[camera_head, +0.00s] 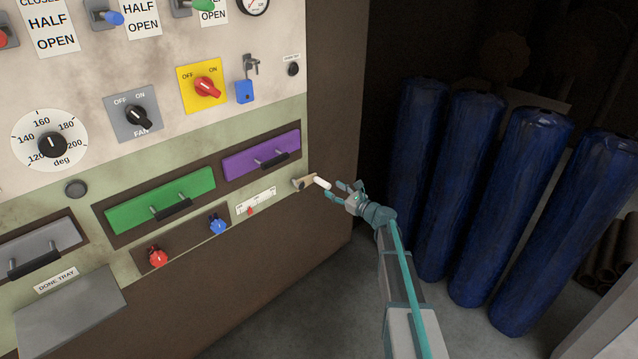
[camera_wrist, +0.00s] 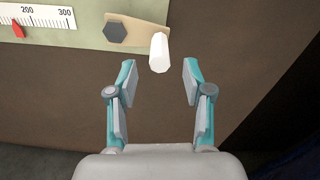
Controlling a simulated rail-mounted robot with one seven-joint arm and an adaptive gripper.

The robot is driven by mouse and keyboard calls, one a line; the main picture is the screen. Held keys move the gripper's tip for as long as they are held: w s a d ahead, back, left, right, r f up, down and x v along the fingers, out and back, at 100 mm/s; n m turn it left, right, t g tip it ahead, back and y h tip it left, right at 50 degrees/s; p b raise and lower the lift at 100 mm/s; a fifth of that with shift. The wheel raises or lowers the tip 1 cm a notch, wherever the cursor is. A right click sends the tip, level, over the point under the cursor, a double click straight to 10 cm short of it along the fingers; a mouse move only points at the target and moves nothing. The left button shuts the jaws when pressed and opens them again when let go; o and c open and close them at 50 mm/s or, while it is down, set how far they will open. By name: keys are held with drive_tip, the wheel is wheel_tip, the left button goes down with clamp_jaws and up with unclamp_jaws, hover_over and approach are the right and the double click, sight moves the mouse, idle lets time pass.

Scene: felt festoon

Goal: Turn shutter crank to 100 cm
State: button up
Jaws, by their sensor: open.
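The shutter crank (camera_head: 302,183) is a beige arm with a dark hex hub and a white handle (camera_head: 321,183). It sits at the panel's lower right edge. In the wrist view the crank arm (camera_wrist: 137,33) points right from its hub, and the white handle (camera_wrist: 159,52) sticks out toward me. My gripper (camera_head: 340,193) is open and empty. In the wrist view its fingertips (camera_wrist: 159,78) are either side of the handle's line, with the handle just ahead of them. A white scale (camera_head: 256,201) is left of the crank; its red pointer (camera_wrist: 17,29) is slightly left of the 200 label.
A purple drawer (camera_head: 262,156) and a green drawer (camera_head: 160,200) with dark handles are up and left of the crank. Blue (camera_head: 217,226) and red (camera_head: 157,256) knobs sit lower left. Tall blue wrapped rolls (camera_head: 468,185) stand behind and right of my arm.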

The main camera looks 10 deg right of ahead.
sight(315, 178)
drive_tip(key=x, duration=0.8)
drive_tip(key=shift+w+a, duration=0.15)
drive_tip(key=shift+f, duration=0.1)
clamp_jaws()
